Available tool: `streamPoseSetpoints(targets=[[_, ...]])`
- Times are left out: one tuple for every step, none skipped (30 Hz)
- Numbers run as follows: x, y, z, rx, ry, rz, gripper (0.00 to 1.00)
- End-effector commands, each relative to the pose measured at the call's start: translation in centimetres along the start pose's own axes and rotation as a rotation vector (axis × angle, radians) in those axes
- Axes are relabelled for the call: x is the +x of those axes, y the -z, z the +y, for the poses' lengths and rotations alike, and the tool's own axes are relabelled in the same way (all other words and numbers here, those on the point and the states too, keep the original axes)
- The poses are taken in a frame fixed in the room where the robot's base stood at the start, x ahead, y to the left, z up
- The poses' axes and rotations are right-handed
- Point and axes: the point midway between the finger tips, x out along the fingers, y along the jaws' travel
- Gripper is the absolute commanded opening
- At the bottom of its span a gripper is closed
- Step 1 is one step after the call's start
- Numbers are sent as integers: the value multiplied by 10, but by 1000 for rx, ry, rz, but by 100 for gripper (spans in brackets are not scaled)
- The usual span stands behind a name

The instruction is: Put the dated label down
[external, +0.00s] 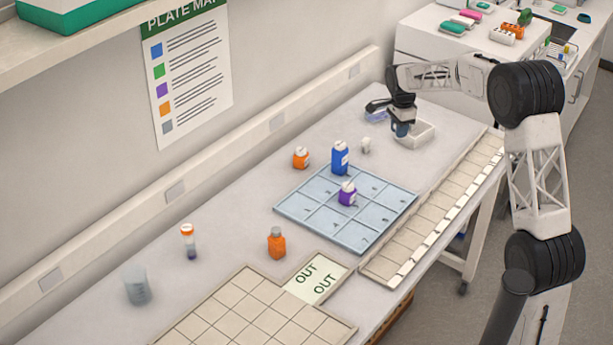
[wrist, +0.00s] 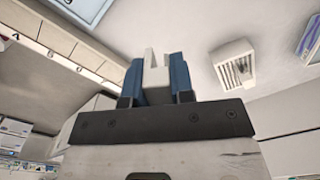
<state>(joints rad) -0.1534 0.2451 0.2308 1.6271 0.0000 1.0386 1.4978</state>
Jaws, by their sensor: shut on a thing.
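My gripper (external: 402,130) is low over the far end of the bench, at a shallow white tray (external: 421,133). In the wrist view its two blue fingers (wrist: 157,75) are shut on a small white piece (wrist: 154,68) with a notched top. This piece is probably the dated label, but no writing on it can be read. In the external view the held piece is hidden by the fingers. I cannot tell whether it touches the tray.
A tiled strip (external: 440,210) runs along the bench's right edge.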

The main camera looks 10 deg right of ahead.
Motion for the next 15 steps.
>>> streamPoseSetpoints(targets=[[1, 17, -1, 25, -1, 0, 1], [1, 26, -2, 39, -1, 0, 1], [1, 38, -2, 58, -1, 0, 1], [1, 47, -2, 72, -1, 0, 1], [1, 56, -3, 85, -1, 0, 1], [1, 68, -3, 103, -1, 0, 1], [1, 76, -3, 115, -1, 0, 1], [1, 85, -3, 128, -1, 0, 1], [1, 95, -3, 144, -1, 0, 1], [1, 102, -3, 154, -1, 0, 1], [1, 109, -2, 165, 0, 0, 1], [1, 118, -2, 179, 0, 0, 1], [1, 124, -2, 188, 0, 0, 1], [1, 129, -1, 196, 0, 0, 1], [1, 137, 0, 208, 0, 0, 1]])
